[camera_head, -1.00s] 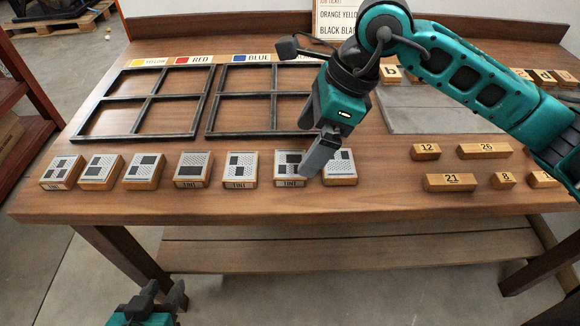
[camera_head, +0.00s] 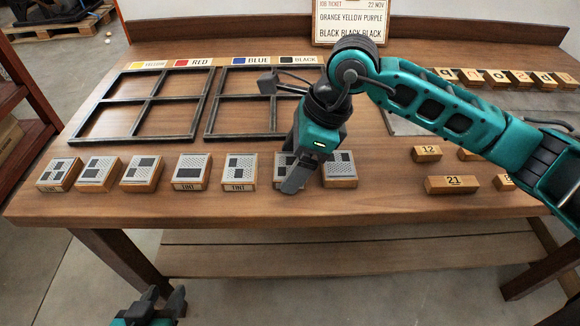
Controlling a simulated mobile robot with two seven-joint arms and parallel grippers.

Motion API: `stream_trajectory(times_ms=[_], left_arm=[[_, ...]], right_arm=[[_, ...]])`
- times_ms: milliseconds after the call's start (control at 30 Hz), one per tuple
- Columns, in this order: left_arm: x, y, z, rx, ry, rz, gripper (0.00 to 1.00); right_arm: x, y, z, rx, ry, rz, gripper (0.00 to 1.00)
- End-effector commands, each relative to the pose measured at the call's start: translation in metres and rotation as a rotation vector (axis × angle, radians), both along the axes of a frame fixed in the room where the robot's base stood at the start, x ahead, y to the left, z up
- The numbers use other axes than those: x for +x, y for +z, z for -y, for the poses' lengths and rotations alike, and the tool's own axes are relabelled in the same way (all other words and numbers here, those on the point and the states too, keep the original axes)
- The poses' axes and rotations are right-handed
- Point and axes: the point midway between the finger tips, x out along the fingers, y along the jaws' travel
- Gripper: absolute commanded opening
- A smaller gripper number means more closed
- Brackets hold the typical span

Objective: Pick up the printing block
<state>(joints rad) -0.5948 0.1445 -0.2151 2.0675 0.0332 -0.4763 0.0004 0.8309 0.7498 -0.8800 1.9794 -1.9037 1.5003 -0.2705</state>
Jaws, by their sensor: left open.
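A row of printing blocks, wooden with grey patterned tops and dark squares, lies along the table's front edge; the leftmost block (camera_head: 60,174), the fifth block (camera_head: 239,172) and the rightmost block (camera_head: 340,169) are among them. My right gripper (camera_head: 291,187) points down over the sixth block (camera_head: 280,160) and hides much of it. Its fingers overlap in this view, so I cannot see the gap between them or whether they touch the block. My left gripper (camera_head: 160,300) is open and empty, low at the bottom left, in front of the table.
Two black four-cell frames (camera_head: 142,104) lie behind the blocks, with colour labels above. Wooden number blocks (camera_head: 451,184) and letter blocks (camera_head: 497,79) are on the right. A job ticket (camera_head: 350,22) stands at the back. A strip of table in front of the row is bare.

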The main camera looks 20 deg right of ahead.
Motion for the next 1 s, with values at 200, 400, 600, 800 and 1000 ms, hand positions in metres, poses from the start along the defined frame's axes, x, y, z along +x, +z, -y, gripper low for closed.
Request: stream_trajectory(times_ms=[200,400,600,800,1000], left_arm=[[0.000,0.000,-0.001,0.004,-0.003,0.000,0.43],[0.001,0.000,-0.002,0.009,-0.005,0.003,0.43],[0.001,0.001,-0.003,0.011,-0.006,0.004,0.43],[0.002,0.003,-0.002,0.010,-0.006,0.005,0.43],[0.001,0.009,-0.002,0.010,-0.006,0.005,0.43]], right_arm=[[0.000,0.000,0.000,0.000,0.000,0.000,0.60],[0.000,0.000,0.000,0.000,0.000,0.001,0.41],[0.000,0.001,0.000,0.001,0.000,0.001,0.41],[0.001,0.010,0.000,0.000,0.000,0.003,0.41],[0.001,0.044,0.000,0.001,0.000,0.007,0.41]])
